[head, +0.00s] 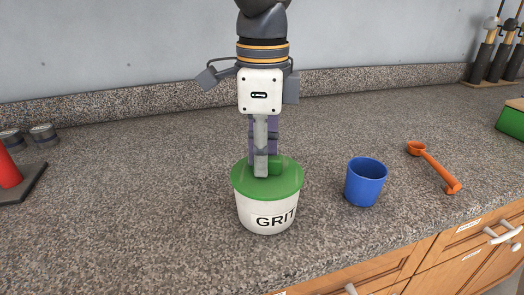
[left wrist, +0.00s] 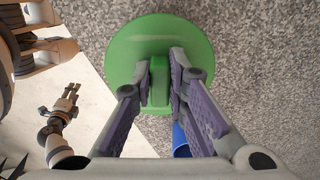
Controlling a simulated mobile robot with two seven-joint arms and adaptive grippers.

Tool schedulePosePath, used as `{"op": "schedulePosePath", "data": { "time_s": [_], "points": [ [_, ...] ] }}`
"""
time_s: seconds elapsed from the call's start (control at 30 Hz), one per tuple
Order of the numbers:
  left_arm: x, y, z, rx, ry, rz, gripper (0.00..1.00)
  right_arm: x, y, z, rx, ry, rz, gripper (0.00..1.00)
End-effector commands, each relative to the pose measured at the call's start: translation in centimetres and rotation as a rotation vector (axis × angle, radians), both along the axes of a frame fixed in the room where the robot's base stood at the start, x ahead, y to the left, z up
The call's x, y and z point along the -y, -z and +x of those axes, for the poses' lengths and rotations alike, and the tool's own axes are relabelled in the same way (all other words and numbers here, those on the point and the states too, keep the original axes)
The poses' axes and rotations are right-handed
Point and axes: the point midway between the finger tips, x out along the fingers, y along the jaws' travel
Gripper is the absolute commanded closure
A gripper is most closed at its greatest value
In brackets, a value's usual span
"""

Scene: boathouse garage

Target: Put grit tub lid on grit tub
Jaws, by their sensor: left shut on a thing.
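The grit tub (head: 262,217) is white with dark "GRIT" lettering and stands upright on the counter. The round green grit tub lid (head: 243,184) is level over the tub's mouth and hides its opening. I cannot tell whether it is fully seated or a hair above the rim. My left gripper (head: 267,170) points straight down and is shut on the lid's raised handle. In the left wrist view, the green handle (left wrist: 158,75) is between the two fingers. My right gripper (left wrist: 72,90) shows small at the left of that view, its fingers apart and empty.
A blue cup (head: 365,184) stands right of the tub, with an orange scoop (head: 434,167) beyond it. A red object (head: 8,172) on a dark base and small tins (head: 43,134) are at the left. The counter's front edge (head: 400,245) is close. Counter left of the tub is clear.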

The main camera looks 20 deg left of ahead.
Motion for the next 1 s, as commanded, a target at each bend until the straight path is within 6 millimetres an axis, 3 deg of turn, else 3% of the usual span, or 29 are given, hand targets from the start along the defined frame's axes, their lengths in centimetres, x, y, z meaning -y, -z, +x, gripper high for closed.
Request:
{"op": "schedulePosePath", "data": {
  "time_s": [0.03, 0.07, 0.13, 0.17, 0.5, 0.8, 1.0],
  "points": [
    [0.0, 0.1, 0.0, 0.0, 0.0, 0.001, 1.0, 0.0, 0.0, 0.0, 0.0, 0.0, 0.0, 0.6],
    [0.0, 0.1, 0.0, 0.0, 0.0, 0.0, 0.81, 0.0, 0.0, 0.0, 0.0, 0.0, 0.0, 0.6],
    [0.0, 0.1, 0.0, 0.0, 0.0, 0.0, 0.66, 0.0, 0.0, 0.0, 0.0, 0.0, 0.0, 0.6],
    [0.0, 0.1, 0.0, 0.0, 0.0, 0.0, 0.62, 0.0, 0.0, 0.0, 0.0, 0.0, 0.0, 0.6],
    [0.0, -0.6, 0.1, 0.002, -0.001, 0.0, 0.62, 0.0, 0.0, 0.0, 0.0, 0.0, 0.0, 0.6],
    [0.1, -8.2, 0.1, 0.005, -0.002, 0.0, 0.62, 0.0, 0.0, 0.0, 0.0, 0.0, 0.0, 0.6],
    [0.1, -11.4, 0.0, 0.001, 0.0, 0.0, 0.62, 0.0, 0.0, 0.0, 0.0, 0.0, 0.0, 0.6]
  ]
}}
